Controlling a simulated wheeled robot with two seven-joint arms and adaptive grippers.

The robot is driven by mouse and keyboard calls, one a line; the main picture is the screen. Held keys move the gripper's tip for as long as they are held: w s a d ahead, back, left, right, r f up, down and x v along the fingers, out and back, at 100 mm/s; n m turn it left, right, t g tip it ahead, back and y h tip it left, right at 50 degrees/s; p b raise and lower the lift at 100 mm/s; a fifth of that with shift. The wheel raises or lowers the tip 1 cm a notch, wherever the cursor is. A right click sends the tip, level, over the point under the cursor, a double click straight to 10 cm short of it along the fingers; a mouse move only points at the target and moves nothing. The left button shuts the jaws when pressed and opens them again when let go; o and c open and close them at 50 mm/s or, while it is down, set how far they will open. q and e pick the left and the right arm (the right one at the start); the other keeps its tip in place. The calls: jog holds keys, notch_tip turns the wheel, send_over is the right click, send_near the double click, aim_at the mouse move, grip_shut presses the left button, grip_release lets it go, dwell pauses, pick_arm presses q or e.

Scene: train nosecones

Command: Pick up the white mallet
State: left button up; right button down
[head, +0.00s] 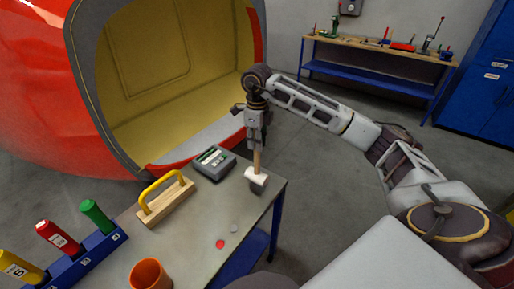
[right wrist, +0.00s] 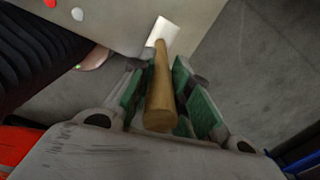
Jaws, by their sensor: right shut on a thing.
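The white mallet has a white head (head: 257,176) and a light wooden handle (head: 257,158). It is upright, head down, at the right edge of the table (head: 205,205). I cannot tell whether the head touches the tabletop. My right gripper (head: 255,138) is above it, shut on the upper part of the handle. In the right wrist view the handle (right wrist: 161,88) runs between the green-padded fingers of the right gripper (right wrist: 172,92), with the white head (right wrist: 161,31) beyond. My left gripper is not in view.
A grey device (head: 214,162) and a wooden block with a yellow handle (head: 167,198) lie left of the mallet. Nearer are an orange cup (head: 150,275), a red disc (head: 220,244) and a blue rack (head: 90,258). A red nosecone (head: 35,90) stands behind. Open floor lies right.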

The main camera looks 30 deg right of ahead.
jog(key=shift+r+b, duration=0.4)
jog(key=shift+r, duration=3.15)
jog(key=shift+f, duration=0.1)
